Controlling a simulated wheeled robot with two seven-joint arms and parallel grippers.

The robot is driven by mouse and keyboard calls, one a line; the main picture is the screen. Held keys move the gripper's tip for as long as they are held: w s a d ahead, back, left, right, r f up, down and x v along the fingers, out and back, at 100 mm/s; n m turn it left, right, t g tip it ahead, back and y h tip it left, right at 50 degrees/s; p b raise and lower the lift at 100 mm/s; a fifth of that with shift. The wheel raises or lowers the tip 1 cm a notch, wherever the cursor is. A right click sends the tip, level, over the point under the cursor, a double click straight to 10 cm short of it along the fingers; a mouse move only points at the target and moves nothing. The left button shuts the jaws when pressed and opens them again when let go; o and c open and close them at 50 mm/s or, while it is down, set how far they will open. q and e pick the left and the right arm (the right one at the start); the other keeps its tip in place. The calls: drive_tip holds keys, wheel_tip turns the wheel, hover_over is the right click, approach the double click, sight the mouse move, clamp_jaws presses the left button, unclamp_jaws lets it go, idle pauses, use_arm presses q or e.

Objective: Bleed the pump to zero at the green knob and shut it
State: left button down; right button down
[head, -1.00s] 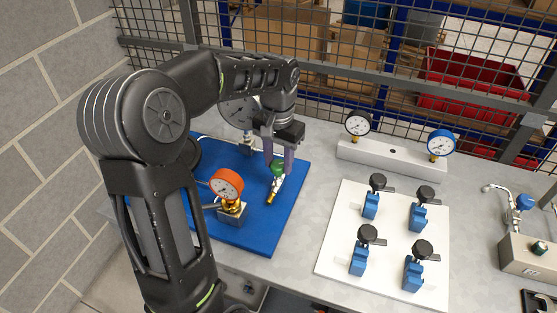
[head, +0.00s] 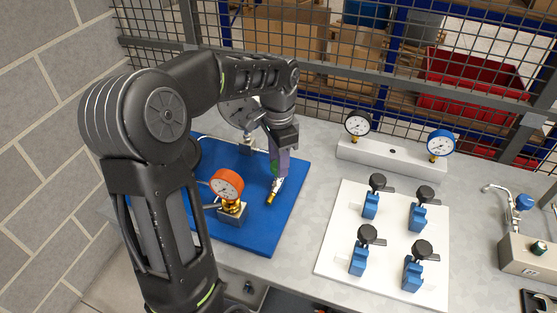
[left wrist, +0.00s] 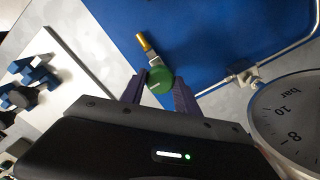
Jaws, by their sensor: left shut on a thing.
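The green knob (left wrist: 159,80) sits on a small metal valve with a brass end (head: 271,198) on the blue board (head: 262,230). My left gripper (head: 278,168) is shut on the green knob, with one finger on each side of it, as the left wrist view shows. In the head view the fingers mostly hide the knob. A gauge with an orange rim (head: 226,185) stands on a brass fitting and block on the board. A larger gauge (left wrist: 290,118) is partly visible in the left wrist view; its needle is out of frame. My right gripper is not in view.
A white panel (head: 330,262) with several black-handled blue valves lies to the right. Behind it, a grey bar (head: 385,158) carries a black gauge and a blue gauge. A wire mesh fence (head: 330,50) stands behind the bench. A metal box with fittings (head: 530,258) is far right.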

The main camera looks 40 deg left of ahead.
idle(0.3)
use_arm(q)
drive_tip(key=c, duration=0.9)
unclamp_jaws()
drive_tip(key=shift+r, duration=0.1)
wheel_tip(320, 180, up, 8)
drive_tip(key=shift+f+b, duration=0.2)
drive_tip(key=shift+b, duration=0.2)
